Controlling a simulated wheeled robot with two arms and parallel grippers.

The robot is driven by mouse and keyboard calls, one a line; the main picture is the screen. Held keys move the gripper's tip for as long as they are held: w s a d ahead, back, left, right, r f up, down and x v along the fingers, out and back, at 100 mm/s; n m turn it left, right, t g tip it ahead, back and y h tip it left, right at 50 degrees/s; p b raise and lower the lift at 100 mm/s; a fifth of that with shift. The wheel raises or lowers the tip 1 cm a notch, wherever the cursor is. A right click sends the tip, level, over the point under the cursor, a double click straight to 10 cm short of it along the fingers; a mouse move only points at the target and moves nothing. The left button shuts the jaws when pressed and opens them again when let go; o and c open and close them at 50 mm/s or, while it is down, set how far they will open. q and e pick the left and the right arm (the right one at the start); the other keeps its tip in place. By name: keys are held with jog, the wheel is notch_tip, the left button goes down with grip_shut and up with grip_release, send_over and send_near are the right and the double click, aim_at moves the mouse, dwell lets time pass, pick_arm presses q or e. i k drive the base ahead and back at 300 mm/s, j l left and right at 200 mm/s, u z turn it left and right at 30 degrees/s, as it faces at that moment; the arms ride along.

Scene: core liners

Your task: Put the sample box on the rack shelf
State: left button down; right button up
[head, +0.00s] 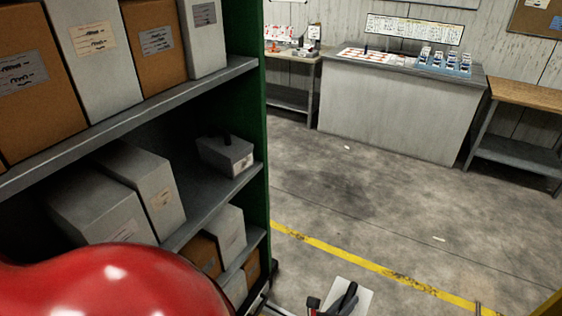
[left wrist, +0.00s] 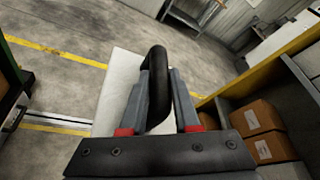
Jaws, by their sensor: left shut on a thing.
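The sample box (head: 357,294) is white with a black handle and shows at the bottom edge of the head view. My left gripper (head: 335,303) is shut on its handle and holds it over the floor, to the right of the rack. In the left wrist view the white box (left wrist: 117,85) lies behind the fingers, with the black arched handle (left wrist: 158,62) between them. The rack shelf (head: 205,190) at the left has a similar pale box with a dark handle (head: 228,155) near its right end. My right gripper is out of view.
The rack's green upright (head: 252,110) stands close left of the box. White boxes (head: 150,185) fill the shelf's left part; brown and white boxes fill other shelves. Open floor with a yellow line (head: 370,265) lies right. A counter (head: 400,105) stands at the back.

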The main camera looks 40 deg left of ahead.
aim_at(191, 187)
jog(key=i+z, duration=0.25)
jog(key=i, duration=0.3)
jog(key=i+z, duration=0.25)
jog(key=i, duration=0.25)
jog(key=i+u, duration=0.15)
jog(key=u, duration=0.3)
jog(key=i+u, duration=0.15)
jog(key=u, duration=1.95)
